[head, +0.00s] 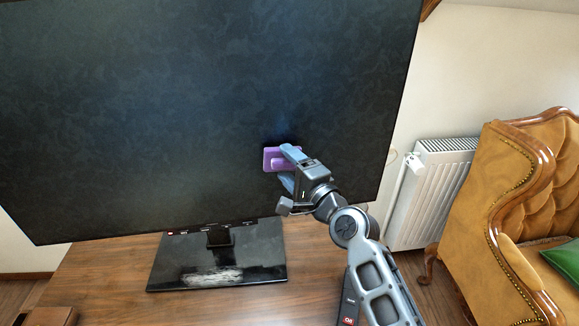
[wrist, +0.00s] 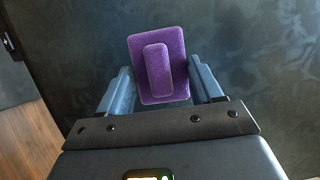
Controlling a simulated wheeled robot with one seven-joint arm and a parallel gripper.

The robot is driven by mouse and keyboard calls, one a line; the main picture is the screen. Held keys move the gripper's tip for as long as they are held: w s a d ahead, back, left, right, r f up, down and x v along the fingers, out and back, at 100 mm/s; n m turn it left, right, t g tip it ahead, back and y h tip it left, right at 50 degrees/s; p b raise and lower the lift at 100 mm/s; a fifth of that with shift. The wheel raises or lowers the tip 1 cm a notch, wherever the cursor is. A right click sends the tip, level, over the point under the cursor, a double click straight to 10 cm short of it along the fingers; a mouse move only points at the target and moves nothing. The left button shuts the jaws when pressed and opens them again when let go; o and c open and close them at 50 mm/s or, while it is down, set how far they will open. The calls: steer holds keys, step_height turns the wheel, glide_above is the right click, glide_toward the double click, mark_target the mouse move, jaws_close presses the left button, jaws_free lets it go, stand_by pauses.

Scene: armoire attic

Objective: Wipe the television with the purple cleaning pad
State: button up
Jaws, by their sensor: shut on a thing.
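The television (head: 180,100) is a large dark screen on a glossy black stand (head: 165,268), and it fills much of the head view. A mottled, swirling pattern covers its screen. My gripper (head: 287,166) is at the lower right part of the screen. It is shut on the purple cleaning pad (head: 269,153), which has a raised grip bar. In the wrist view the pad (wrist: 175,92) sits between the two blue fingers, its flat face towards the screen (wrist: 260,50). The pad is very close to the screen; I cannot tell whether they touch.
The stand is on a brown wooden table (head: 100,275) and has a whitish patch on its base. A small brown object (head: 45,316) is at the table's front left. A white radiator (head: 440,185) and a tan tufted armchair (head: 510,190) are to the right.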

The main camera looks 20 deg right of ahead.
steer(key=shift+w+d+b, duration=0.15)
steer(key=shift+w+b, duration=0.15)
steer(key=shift+w, duration=0.4)
steer(key=d+b, duration=0.1)
steer(key=d, duration=0.1)
steer(key=d+b, duration=0.1)
steer(key=d, duration=0.1)
steer(key=shift+s, duration=0.4)
steer(key=shift+w+a+p, duration=0.3)
steer(key=shift+a+p, duration=0.25)
steer(key=shift+a, duration=0.45)
steer(key=shift+w+a+p, duration=0.3)
steer(key=shift+a+p, duration=0.2)
steer(key=shift+a, duration=0.45)
steer(key=shift+s, duration=0.1)
steer(key=shift+s+a+p, duration=0.25)
steer(key=shift+s+p, duration=0.15)
steer(key=shift+s, duration=0.55)
steer(key=shift+s+a+p, duration=0.2)
steer(key=shift+s+p, duration=0.2)
steer(key=shift+s, duration=0.55)
steer(key=shift+s+a+p, duration=0.25)
steer(key=shift+s+p, duration=0.15)
steer(key=shift+s, duration=0.55)
